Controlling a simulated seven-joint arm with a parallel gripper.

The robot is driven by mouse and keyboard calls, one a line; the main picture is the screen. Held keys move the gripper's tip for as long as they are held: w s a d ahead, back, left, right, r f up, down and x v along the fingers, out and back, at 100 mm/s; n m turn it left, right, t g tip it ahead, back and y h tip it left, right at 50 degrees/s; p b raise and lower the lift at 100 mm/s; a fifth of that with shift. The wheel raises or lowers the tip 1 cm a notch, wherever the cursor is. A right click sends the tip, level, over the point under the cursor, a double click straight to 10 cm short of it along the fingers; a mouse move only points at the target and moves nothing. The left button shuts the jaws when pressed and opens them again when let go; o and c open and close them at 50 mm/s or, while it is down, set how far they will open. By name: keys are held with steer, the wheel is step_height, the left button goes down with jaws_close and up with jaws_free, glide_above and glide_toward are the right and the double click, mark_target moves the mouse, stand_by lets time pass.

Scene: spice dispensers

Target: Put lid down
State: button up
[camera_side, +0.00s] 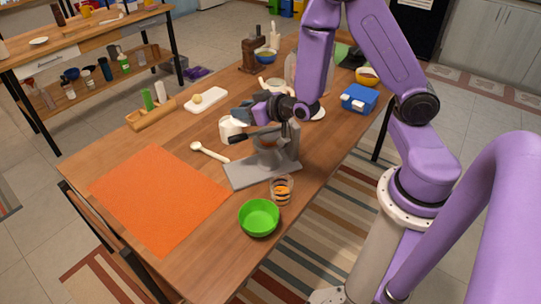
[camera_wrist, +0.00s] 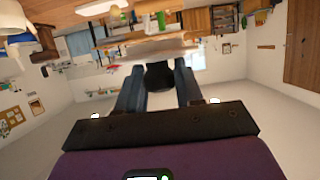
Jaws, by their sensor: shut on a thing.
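My gripper (camera_side: 240,112) reaches out sideways above the table, beside the grey metal stand device. In the wrist view its two blue-grey fingers (camera_wrist: 159,82) are shut on a small dark piece (camera_wrist: 160,76) with a rounded end. I cannot tell whether this piece is the lid or a handle of it. The device has a flat grey base (camera_side: 258,172) and an upper arm with a black handle (camera_side: 238,138), just below my fingers. Part of the device is hidden behind my wrist. No separate lid shows clearly.
A white jar (camera_side: 229,129) stands close behind the handle. A glass with orange and dark bands (camera_side: 281,190) and a green bowl (camera_side: 259,218) are in front. A white spoon (camera_side: 209,152) lies left. The orange mat (camera_side: 158,198) is bare. A blue box (camera_side: 359,98) stands right.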

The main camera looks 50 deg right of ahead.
steer(key=shift+s+r, duration=0.15)
steer(key=shift+s, duration=0.1)
step_height(320, 180, up, 5)
steer(key=shift+r, duration=0.1)
steer(key=w+d+n+y, duration=0.1)
steer(key=w+d, duration=0.4)
steer(key=d, duration=0.2)
steer(key=shift+r, duration=0.35)
steer(key=d, duration=0.2)
steer(key=d+n+y, duration=0.1)
steer(key=d, duration=0.2)
steer(key=d+y, duration=0.1)
steer(key=d, duration=0.2)
steer(key=shift+s+d+f+n, duration=0.1)
steer(key=shift+s+f+n, duration=0.05)
steer(key=shift+f+n, duration=0.15)
jaws_close()
step_height(320, 180, down, 11)
steer(key=d, duration=0.2)
steer(key=shift+y, duration=0.3)
steer(key=w+d+f, duration=0.1)
steer(key=w+f, duration=0.2)
steer(key=w, duration=0.1)
steer(key=w+d+f, duration=0.2)
steer(key=w+f, duration=0.1)
steer(key=w, duration=0.1)
steer(key=w+d+f, duration=0.2)
steer(key=w+f, duration=0.1)
steer(key=w, duration=0.1)
steer(key=shift+f, duration=1.95)
